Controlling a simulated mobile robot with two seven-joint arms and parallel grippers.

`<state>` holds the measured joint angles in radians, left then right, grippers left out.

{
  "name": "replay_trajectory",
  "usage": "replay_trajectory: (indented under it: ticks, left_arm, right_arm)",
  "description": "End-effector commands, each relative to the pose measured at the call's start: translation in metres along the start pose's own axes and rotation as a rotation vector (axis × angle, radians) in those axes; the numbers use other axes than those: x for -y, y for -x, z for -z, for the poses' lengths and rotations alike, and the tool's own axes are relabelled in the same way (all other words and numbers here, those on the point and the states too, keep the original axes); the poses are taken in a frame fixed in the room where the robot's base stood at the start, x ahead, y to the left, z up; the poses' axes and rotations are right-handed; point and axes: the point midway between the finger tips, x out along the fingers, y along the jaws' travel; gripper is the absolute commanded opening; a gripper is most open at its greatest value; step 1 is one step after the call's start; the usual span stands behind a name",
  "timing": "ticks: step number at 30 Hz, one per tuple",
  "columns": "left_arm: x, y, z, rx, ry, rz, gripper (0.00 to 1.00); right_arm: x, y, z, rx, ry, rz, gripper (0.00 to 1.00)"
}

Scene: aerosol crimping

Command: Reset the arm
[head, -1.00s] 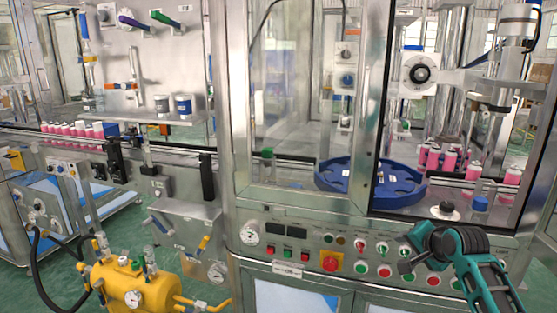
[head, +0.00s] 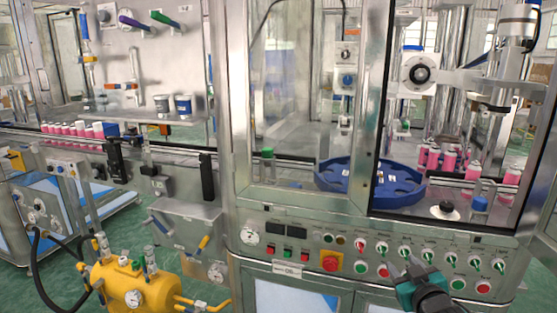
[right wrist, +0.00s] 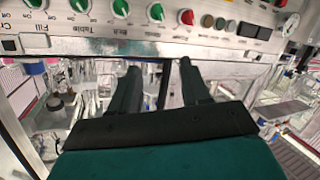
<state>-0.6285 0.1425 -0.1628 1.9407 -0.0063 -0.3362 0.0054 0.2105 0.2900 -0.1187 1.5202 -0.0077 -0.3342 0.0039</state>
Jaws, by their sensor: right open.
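My right gripper (head: 403,264) is in front of the control panel (head: 455,258) at the lower right of the head view. It is open, with nothing between its dark fingers, and they point up toward the panel. In the right wrist view the two fingers (right wrist: 160,68) stand apart below a row of green knobs (right wrist: 121,8). In the head view the gripper covers part of the panel's lower buttons. I cannot tell whether the fingertips touch the panel. My left gripper is not in view.
A red emergency button on a yellow plate (head: 330,261) is left of the gripper. Above the panel are a blue rotary table (head: 335,178) and pink cans (head: 449,160) inside the machine frame. A yellow tank (head: 125,287) stands at the lower left.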

Motion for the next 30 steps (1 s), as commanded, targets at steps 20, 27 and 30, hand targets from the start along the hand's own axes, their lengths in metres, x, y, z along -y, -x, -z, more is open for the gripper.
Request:
replay_trajectory:
  ticks: [20, 27, 30]
  left_arm:
    - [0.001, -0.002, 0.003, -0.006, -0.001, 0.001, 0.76]
    - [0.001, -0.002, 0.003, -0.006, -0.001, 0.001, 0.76]
    - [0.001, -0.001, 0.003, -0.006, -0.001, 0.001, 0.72]
  right_arm:
    - [0.168, 0.25, -0.168, 0.362, -0.199, 0.252, 0.47]
    - [0.171, 0.26, -0.17, 0.375, -0.208, 0.258, 0.47]
    - [0.171, 0.26, -0.17, 0.375, -0.208, 0.258, 0.47]
